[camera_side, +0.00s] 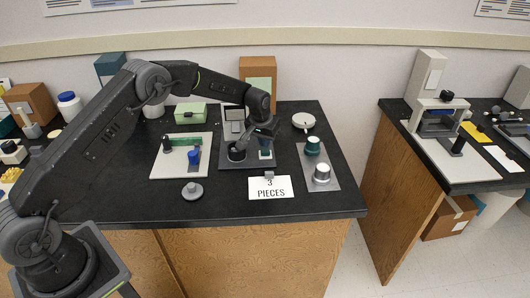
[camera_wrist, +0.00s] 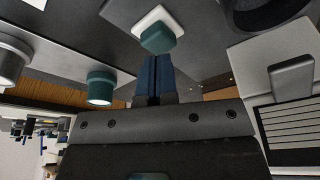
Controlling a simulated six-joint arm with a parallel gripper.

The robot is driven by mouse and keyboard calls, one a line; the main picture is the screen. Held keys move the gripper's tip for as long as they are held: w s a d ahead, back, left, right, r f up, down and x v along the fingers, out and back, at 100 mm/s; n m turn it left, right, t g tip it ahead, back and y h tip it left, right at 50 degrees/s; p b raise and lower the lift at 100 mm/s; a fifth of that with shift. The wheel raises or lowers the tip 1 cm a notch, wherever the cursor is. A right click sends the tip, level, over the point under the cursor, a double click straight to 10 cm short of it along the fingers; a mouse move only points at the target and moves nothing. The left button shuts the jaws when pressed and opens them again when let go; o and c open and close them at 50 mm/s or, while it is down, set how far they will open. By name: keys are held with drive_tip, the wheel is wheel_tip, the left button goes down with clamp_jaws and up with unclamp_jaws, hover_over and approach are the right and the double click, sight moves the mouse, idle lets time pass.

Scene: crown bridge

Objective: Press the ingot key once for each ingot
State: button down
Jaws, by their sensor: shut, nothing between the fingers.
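A card (camera_side: 269,187) reading "3 PIECES" stands at the table's front. Behind it, a dark plate (camera_side: 231,163) carries a teal key (camera_side: 265,154), a dark round dish (camera_side: 237,154) and a small upright panel (camera_side: 234,114). In the wrist view the teal key (camera_wrist: 158,39) sits on a white square base. My gripper (camera_side: 266,141) is shut and empty, above the teal key. In the wrist view its closed fingertips (camera_wrist: 153,60) are right at the key's near edge; I cannot tell whether they touch. No label on the key is readable, and no ingot is clearly recognisable.
A grey plate (camera_side: 333,184) at right holds a green knob (camera_side: 312,145) and a silver knob (camera_side: 322,171). A light plate (camera_side: 171,171) at left holds a green bar and a blue piece (camera_side: 194,157). A grey disc (camera_side: 192,190) lies in front. A green box (camera_side: 190,113) stands behind.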

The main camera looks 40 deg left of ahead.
drive_tip(key=shift+f, duration=0.25)
drive_tip(key=shift+f, duration=0.75)
idle(0.3)
drive_tip(key=shift+r, duration=3.55)
